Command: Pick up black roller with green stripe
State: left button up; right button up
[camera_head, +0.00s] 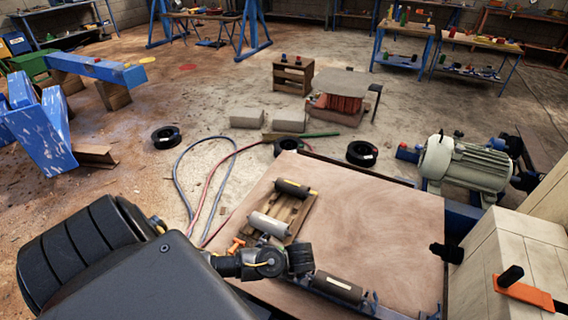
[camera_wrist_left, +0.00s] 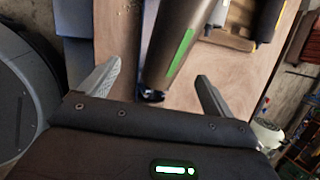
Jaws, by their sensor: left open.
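The black roller with a green stripe (camera_wrist_left: 181,52) shows in the left wrist view, its near end close to my left gripper (camera_wrist_left: 159,69). The two fingers are apart, one to each side of that end, and I see no contact. In the head view a dark roller (camera_head: 337,287) lies at the table's front edge. It appears to be the same one, but its stripe does not show there. My left arm crosses the lower left of the head view, and its fingertips cannot be made out there. My right gripper is not in view.
On the brown table (camera_head: 375,220), a wooden pallet (camera_head: 292,209) holds a grey roller (camera_head: 268,225) and another black roller (camera_head: 293,188). A grey-green motor (camera_head: 465,162) and a pale wooden crate (camera_head: 520,245) stand to the right. The table's middle is clear.

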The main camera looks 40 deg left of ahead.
aim_at(272, 241)
pick_arm(q)
jog(key=shift+m+y, duration=0.3)
jog(key=shift+m, duration=0.1)
jog(key=a+f, duration=0.1)
jog(key=w+a+f, duration=0.1)
jog(key=a+f+b, duration=0.1)
jog(key=shift+w, duration=0.35)
jog(key=shift+b+x, duration=0.75)
jog(key=shift+x, duration=1.85)
jog(key=shift+w+f, duration=0.15)
jog(key=shift+f, duration=0.2)
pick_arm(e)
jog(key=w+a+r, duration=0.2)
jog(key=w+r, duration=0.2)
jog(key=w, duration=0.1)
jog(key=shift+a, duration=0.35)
pick_arm(q)
jog(key=c, duration=1.7)
jog(key=shift+r, duration=0.1)
jog(key=shift+a+r, duration=0.1)
jog(key=shift+r, duration=0.05)
